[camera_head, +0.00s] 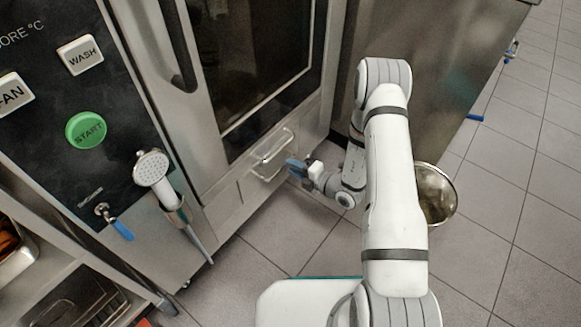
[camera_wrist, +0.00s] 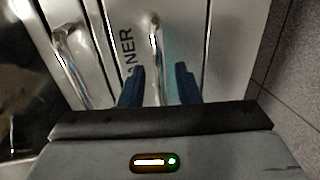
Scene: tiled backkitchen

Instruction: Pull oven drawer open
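The oven drawer is the low steel front (camera_head: 232,205) under the oven's glass door, and it looks shut. Two bar handles show there; the lower one (camera_head: 268,174) is nearest my gripper (camera_head: 297,166). In the wrist view, one handle (camera_wrist: 157,65) stands between the two blue fingertips of my gripper (camera_wrist: 160,82), with a gap visible on each side. My gripper is open. Whether the fingers reach fully past the bar is hard to tell.
The oven's glass door (camera_head: 255,60) is above, with a long vertical handle (camera_head: 178,50). A hand shower (camera_head: 153,170) hangs at left beside the control panel. A metal bowl (camera_head: 438,195) is on the floor behind my arm. Tiled floor (camera_head: 290,230) before the oven is clear.

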